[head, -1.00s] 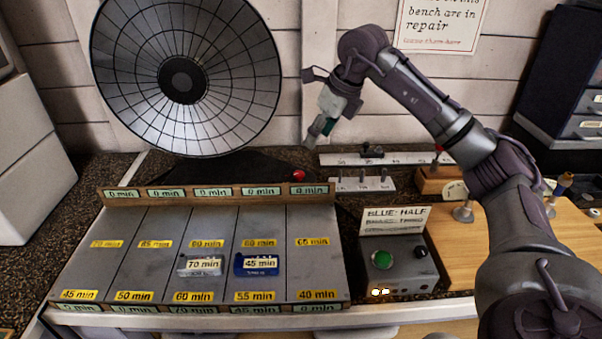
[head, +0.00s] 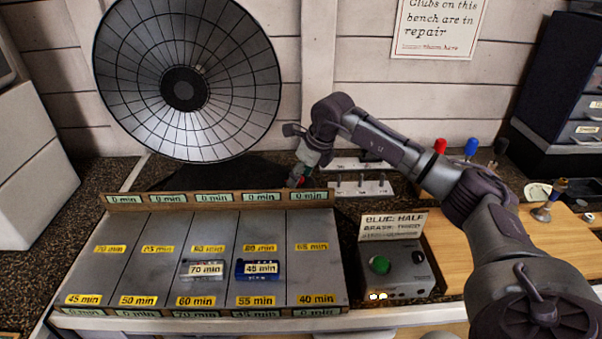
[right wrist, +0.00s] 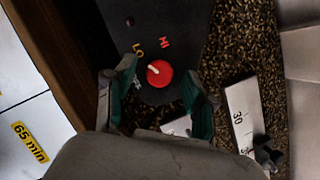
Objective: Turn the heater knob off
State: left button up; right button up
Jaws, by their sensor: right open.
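The heater is a large round dish (head: 240,105) with a wire grille, standing at the back left of the bench. Its red knob (right wrist: 159,74) shows in the right wrist view on a dark base (right wrist: 180,25), with "LO" and "HI" lettering and a white pointer mark. My right gripper (right wrist: 160,103) is open, with its green-lined fingers on either side below the knob in that view. In the head view the right gripper (head: 296,180) points down beside the heater base and mostly hides the knob. My left gripper is not in view.
A tray of marked lanes (head: 130,230) with a wooden back rail lies in front of the heater, holding two small blocks. A grey box (head: 400,268) with a green button stands to its right. A white ruler-like strip (right wrist: 242,115) lies near the gripper.

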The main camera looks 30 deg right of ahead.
jog(key=shift+c, duration=0.2)
grip_shut()
jog(key=shift+n, duration=0.3)
jog(key=shift+w+d+n+y+b, duration=0.15)
jog(key=shift+n+y+b, duration=0.35)
jog(key=shift+n, duration=0.7)
jog(key=n+g+y, duration=0.1)
jog(key=n, duration=0.1)
jog(key=shift+n, duration=0.4)
jog(key=n+g, duration=0.1)
jog(key=n, duration=0.2)
jog(key=n+g+y, duration=0.1)
jog(key=n, duration=0.2)
jog(key=shift+w+d+b, duration=0.1)
jog(key=shift+w+b, duration=0.05)
jog(key=shift+b, duration=0.2)
jog(key=shift+g, duration=0.3)
